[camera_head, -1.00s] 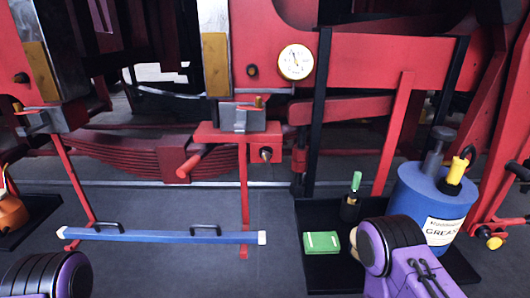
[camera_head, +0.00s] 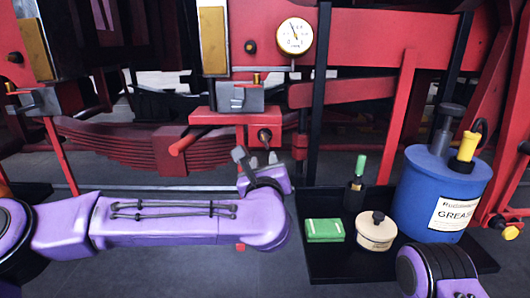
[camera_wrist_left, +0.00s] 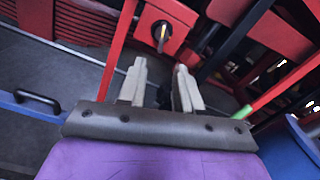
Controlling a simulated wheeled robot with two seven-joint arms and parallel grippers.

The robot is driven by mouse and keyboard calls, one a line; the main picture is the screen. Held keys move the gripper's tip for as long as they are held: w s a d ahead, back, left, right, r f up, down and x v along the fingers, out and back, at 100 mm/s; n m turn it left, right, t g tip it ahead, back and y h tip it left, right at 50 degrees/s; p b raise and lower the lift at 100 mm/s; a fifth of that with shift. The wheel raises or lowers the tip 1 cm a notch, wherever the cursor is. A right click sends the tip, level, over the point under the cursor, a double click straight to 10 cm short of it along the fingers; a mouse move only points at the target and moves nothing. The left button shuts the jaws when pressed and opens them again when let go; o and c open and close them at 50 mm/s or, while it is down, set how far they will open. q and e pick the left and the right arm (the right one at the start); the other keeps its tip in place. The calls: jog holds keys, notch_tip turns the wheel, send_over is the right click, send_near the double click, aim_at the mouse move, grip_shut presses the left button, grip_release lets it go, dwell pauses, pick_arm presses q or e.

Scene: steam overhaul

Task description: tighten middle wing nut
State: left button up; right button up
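A dark round fitting with a small yellowish wing (camera_wrist_left: 162,36) sits on the face of a red box in the left wrist view; I take it as the middle wing nut. In the head view it is a small dark knob (camera_head: 265,135) on the red bracket (camera_head: 215,118). My left gripper (camera_head: 262,158) is just below that bracket, apart from the knob. In the left wrist view its two pale fingers (camera_wrist_left: 161,68) are spread with nothing between them, and the fitting lies beyond their tips. My right gripper is out of view; only part of my right arm shows at lower right.
A black tray (camera_head: 340,268) holds a green box (camera_head: 324,230), a cream tin (camera_head: 376,232), a green-topped bottle (camera_head: 355,190) and a blue grease drum (camera_head: 425,185). A round gauge (camera_head: 294,36) hangs above. A blue bar (camera_wrist_left: 35,115) lies at left. Red posts flank the bracket.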

aim_at(264, 140)
pick_arm(q)
jog(key=shift+n, duration=0.3)
jog(key=w+p, duration=0.1)
jog(key=w, duration=0.2)
jog(key=w+p, duration=0.1)
jog(key=w, duration=0.2)
jog(key=w+r+p, duration=0.1)
jog(key=w, duration=0.3)
jog(key=shift+w+a+r+p, duration=0.1)
jog(key=shift+p, duration=0.3)
jog(key=shift+w, duration=0.3)
grip_shut()
